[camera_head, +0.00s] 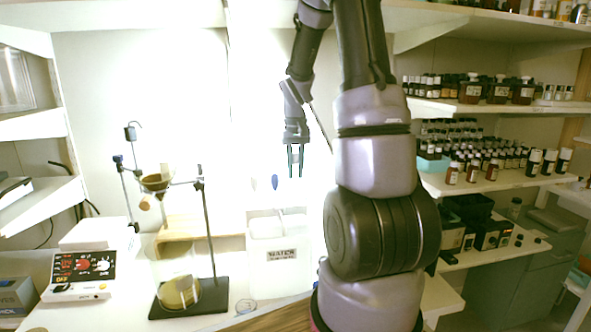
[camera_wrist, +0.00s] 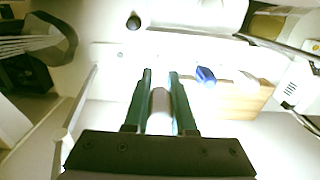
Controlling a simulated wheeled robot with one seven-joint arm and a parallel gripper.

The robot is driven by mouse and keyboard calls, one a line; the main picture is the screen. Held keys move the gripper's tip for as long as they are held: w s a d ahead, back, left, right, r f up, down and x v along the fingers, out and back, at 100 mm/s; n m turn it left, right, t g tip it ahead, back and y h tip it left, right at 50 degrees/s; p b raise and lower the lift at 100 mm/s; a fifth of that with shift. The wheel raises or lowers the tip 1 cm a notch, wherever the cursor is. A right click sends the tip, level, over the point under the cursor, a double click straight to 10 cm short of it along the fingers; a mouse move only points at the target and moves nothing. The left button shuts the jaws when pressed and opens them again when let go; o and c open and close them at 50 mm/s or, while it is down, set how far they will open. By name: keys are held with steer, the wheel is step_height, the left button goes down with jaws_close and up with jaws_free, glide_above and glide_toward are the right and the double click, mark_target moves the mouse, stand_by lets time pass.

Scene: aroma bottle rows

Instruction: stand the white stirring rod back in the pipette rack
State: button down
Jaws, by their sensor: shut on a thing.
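My gripper (camera_head: 295,174) hangs with its fingers pointing down in front of the bright back wall, above the white labelled box (camera_head: 279,258). In the wrist view my gripper (camera_wrist: 160,76) is shut on a pale, rounded object, the white stirring rod (camera_wrist: 160,108), held between the dark green fingers. The rod's far end is lost in the glare. A blue bulb-shaped thing (camera_head: 275,182) shows just left of my fingers, and it also shows in the wrist view (camera_wrist: 205,75) to the right of the fingers. I cannot make out the pipette rack surely against the overexposed background.
A stand with a dark base (camera_head: 190,299), a glass flask (camera_head: 178,285) and a funnel (camera_head: 157,182) stands at left. Shelves of small bottles (camera_head: 478,133) line the right. A wooden block (camera_wrist: 240,98) lies right of my fingers.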

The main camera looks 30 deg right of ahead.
steer(key=shift+f, duration=0.15)
steer(key=shift+f, duration=1.35)
steer(key=shift+f, duration=0.25)
steer(key=shift+f, duration=0.85)
steer(key=c, duration=0.7)
jaws_free()
steer(key=shift+r, duration=0.1)
